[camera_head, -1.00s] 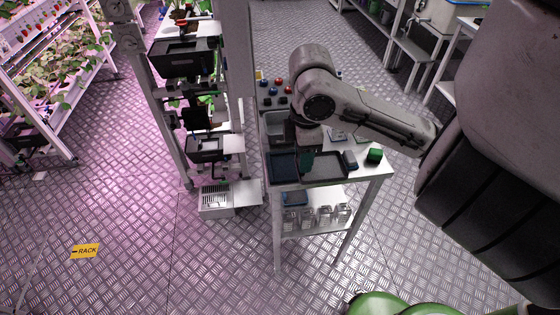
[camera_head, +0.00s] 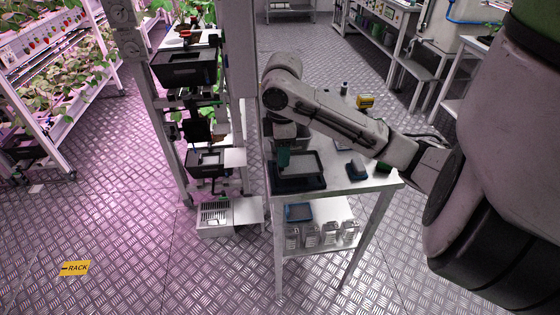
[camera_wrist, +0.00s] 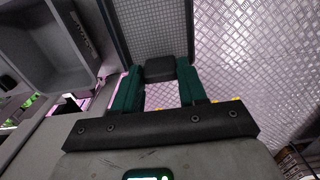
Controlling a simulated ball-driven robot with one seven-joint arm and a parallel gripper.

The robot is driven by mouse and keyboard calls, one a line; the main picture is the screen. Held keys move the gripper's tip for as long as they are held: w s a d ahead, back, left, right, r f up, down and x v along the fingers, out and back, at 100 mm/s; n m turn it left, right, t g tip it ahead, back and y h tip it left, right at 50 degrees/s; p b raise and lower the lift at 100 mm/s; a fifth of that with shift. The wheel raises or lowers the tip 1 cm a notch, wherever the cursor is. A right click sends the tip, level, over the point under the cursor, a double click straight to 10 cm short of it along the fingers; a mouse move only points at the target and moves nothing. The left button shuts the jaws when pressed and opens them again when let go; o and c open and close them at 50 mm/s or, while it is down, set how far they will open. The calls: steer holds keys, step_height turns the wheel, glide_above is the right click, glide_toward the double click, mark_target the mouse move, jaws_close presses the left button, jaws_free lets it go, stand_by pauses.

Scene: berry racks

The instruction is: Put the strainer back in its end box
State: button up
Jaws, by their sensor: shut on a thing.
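My gripper (camera_wrist: 160,82) has two green fingers shut on the dark tab of the strainer. The strainer (camera_wrist: 150,25) is a grey mesh panel in a dark frame, reaching away from the fingers. In the head view my gripper (camera_head: 283,157) is above the left part of the white table, with the strainer (camera_head: 306,162) over a dark tray (camera_head: 300,186). Black boxes stand on the rack to the left, an upper one (camera_head: 186,70) and a lower one (camera_head: 206,163). I cannot tell which of these is the strainer's end box.
A grey bin (camera_wrist: 55,50) is close to the gripper's left in the wrist view. A slotted white box (camera_head: 214,214) stands below the rack.

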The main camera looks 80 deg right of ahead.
mark_target(299, 160)
steer(key=shift+w+d+f, duration=0.25)
steer(key=shift+d+f, duration=0.1)
steer(key=shift+f, duration=0.15)
steer(key=shift+w+d+f, duration=0.1)
steer(key=shift+d+f, duration=0.05)
steer(key=shift+f, duration=0.4)
steer(key=shift+w+d+f, duration=0.1)
steer(key=shift+f, duration=0.45)
steer(key=shift+f+p, duration=0.5)
steer(key=shift+f, duration=0.1)
steer(key=shift+f, duration=0.15)
steer(key=o, duration=1)
steer(key=shift+o, duration=0.2)
steer(key=shift+b, duration=0.35)
